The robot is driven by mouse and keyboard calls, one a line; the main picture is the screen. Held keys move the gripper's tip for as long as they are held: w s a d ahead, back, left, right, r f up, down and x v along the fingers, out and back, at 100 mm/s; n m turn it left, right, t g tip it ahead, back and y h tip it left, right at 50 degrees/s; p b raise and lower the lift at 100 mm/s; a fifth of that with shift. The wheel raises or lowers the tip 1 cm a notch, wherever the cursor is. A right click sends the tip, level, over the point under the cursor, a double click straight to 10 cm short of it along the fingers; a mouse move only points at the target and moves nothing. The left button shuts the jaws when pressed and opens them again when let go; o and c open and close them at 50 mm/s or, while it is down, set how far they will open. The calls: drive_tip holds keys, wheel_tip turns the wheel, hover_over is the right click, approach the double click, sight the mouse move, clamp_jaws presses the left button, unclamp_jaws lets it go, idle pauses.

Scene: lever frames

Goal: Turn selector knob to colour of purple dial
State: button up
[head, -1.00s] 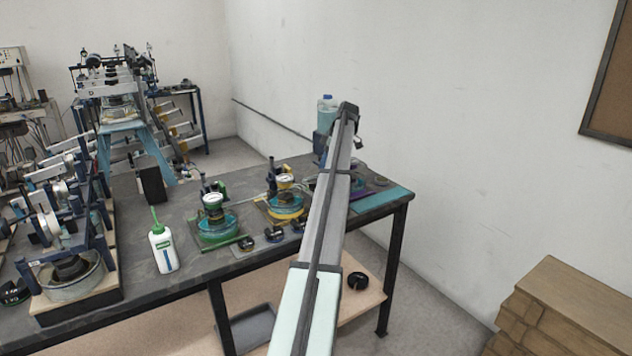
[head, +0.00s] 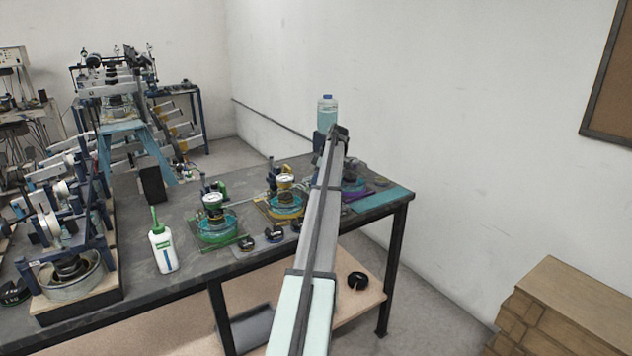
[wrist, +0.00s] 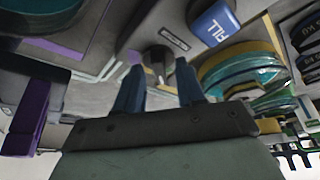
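In the wrist view my gripper (wrist: 159,68) is open, its two blue fingers spread apart. A small dark round knob (wrist: 158,55) on a grey plate shows between or just beyond the fingertips; I cannot tell whether they touch it. Its setting is not readable. Purple parts (wrist: 27,115) show at the left of the wrist view. In the head view the purple-trimmed dial unit (head: 355,193) is partly hidden behind my arm. A yellow-trimmed dial unit (head: 285,202) and a green-trimmed dial unit (head: 214,222) stand to its left. The head view hides the fingertips.
A teal dish (wrist: 240,72) lies close on the right in the wrist view. A clear bottle (head: 327,112) stands at the table's back, a white bottle (head: 162,248) at the left. Small dark knobs (head: 274,234) line the front.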

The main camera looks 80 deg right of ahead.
clamp_jaws()
drive_tip(key=shift+m, duration=0.3)
drive_tip(key=m, duration=0.1)
drive_tip(key=m+h, duration=0.1)
drive_tip(key=m, duration=0.1)
drive_tip(key=shift+a+m+h, duration=0.25)
drive_tip(key=shift+m+h, duration=0.05)
drive_tip(key=m, duration=0.2)
drive_tip(key=m+g+h, duration=0.1)
drive_tip(key=m, duration=0.1)
drive_tip(key=shift+w+m+h, duration=0.1)
drive_tip(key=shift+m+h, duration=0.2)
drive_tip(key=m, duration=0.2)
drive_tip(key=m+g+h, duration=0.1)
drive_tip(key=m, duration=0.1)
drive_tip(key=shift+w+a+g, duration=0.1)
drive_tip(key=shift+g, duration=0.2)
drive_tip(key=m, duration=0.2)
drive_tip(key=m+g, duration=0.1)
drive_tip(key=m, duration=0.2)
drive_tip(key=shift+w+g+h, duration=0.1)
drive_tip(key=shift+g+h, duration=0.2)
drive_tip(key=shift+h, duration=0.1)
drive_tip(key=shift+m, duration=0.3)
